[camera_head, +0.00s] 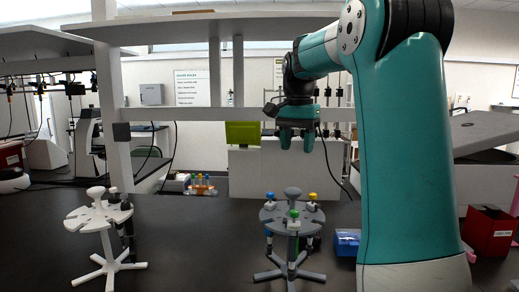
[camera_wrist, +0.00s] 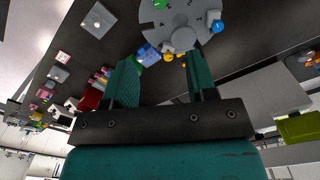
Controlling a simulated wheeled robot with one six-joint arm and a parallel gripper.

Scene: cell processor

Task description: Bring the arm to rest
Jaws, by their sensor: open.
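My teal arm stands at the right of the head view, bent over to the left. My gripper (camera_head: 297,139) hangs from its end above the dark bench, pointing down, above the grey pipette stand (camera_head: 276,215). In the wrist view my gripper (camera_wrist: 163,75) shows two teal fingers spread apart with nothing held between them. The grey round stand also shows in the wrist view (camera_wrist: 180,18), beyond the fingertips. It carries pipettes with blue, green and yellow tops. The gripper is well clear of the stand.
A white stand (camera_head: 93,218) with a dark pipette is at the left of the bench. A blue box (camera_head: 347,242) and a red box (camera_head: 489,231) lie near my arm. A rack of coloured tubes (camera_head: 201,187) sits farther back. A shelf (camera_head: 210,27) spans above. The bench between the stands is clear.

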